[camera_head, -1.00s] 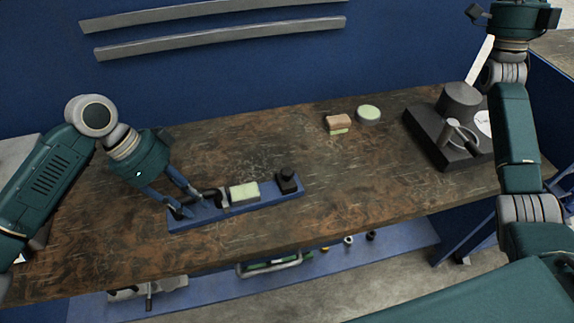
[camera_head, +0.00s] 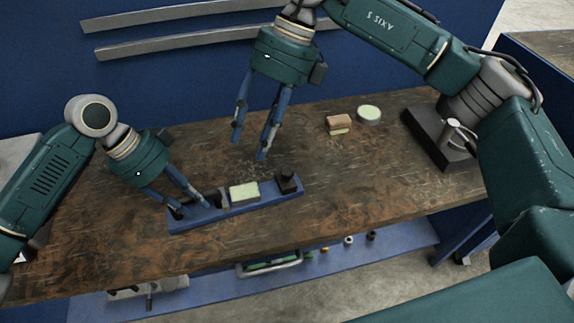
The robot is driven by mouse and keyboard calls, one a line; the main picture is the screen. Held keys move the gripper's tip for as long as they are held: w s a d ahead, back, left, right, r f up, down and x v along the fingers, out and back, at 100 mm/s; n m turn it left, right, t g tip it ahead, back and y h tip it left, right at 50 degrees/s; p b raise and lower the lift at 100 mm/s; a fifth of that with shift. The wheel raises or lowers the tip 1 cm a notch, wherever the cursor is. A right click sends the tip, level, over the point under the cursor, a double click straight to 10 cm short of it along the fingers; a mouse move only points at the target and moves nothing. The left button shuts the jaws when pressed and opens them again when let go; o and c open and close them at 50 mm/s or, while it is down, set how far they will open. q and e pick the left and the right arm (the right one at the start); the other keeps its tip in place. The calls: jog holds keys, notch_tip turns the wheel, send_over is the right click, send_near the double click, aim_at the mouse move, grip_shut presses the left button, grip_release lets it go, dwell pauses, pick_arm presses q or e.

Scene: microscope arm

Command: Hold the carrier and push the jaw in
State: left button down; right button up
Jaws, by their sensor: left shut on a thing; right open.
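A long blue base (camera_head: 235,211) lies on the workbench, with a pale green block (camera_head: 244,191) near its middle and a black post (camera_head: 287,181) at its right end. A dark part (camera_head: 188,208) sits at the base's left end; it looks like the carrier, but fingers partly cover it. My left gripper (camera_head: 193,209) is shut on this dark part from above. I cannot tell the jaw apart from it. My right gripper (camera_head: 250,149) is open and empty, pointing down above the table behind the base, with its fingers apart.
A brown and pale green block (camera_head: 338,124) and a round pale green dish (camera_head: 369,113) lie at the back. The wooden table (camera_head: 350,185) is clear right of the base.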

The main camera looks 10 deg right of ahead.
aim_at(287, 170)
jog(key=w+d+f+n+t+h, duration=0.2)
jog(key=w+d+f+h, duration=0.1)
jog(key=d+h, duration=0.3)
jog(key=shift+y, duration=0.6)
jog(key=f, duration=1.1)
jog(key=shift+d+f, duration=0.35)
grip_shut()
